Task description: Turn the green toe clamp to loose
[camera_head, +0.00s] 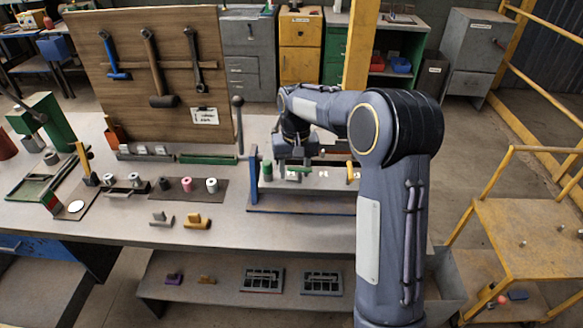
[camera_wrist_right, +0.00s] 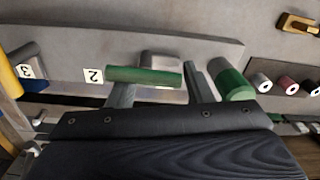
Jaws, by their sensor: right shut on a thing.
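The green toe clamp (camera_wrist_right: 145,75) shows in the right wrist view as a green bar by the label 2. In the head view it is a small green piece (camera_head: 298,169) on the fixture, partly hidden under my wrist. My right gripper (camera_wrist_right: 160,88) has one finger at each end of the bar and is shut on it. In the head view my right gripper (camera_head: 295,164) points down over the fixture (camera_head: 300,201) on the bench. I cannot tell exactly how the clamp is turned. My left gripper is not in view.
A green cylinder (camera_wrist_right: 232,82) stands close beside one finger; it also shows in the head view (camera_head: 267,171). A blue post (camera_head: 254,168) and an upright lever (camera_head: 238,120) stand left of the fixture. The label 3 (camera_wrist_right: 26,71) marks a neighbouring station.

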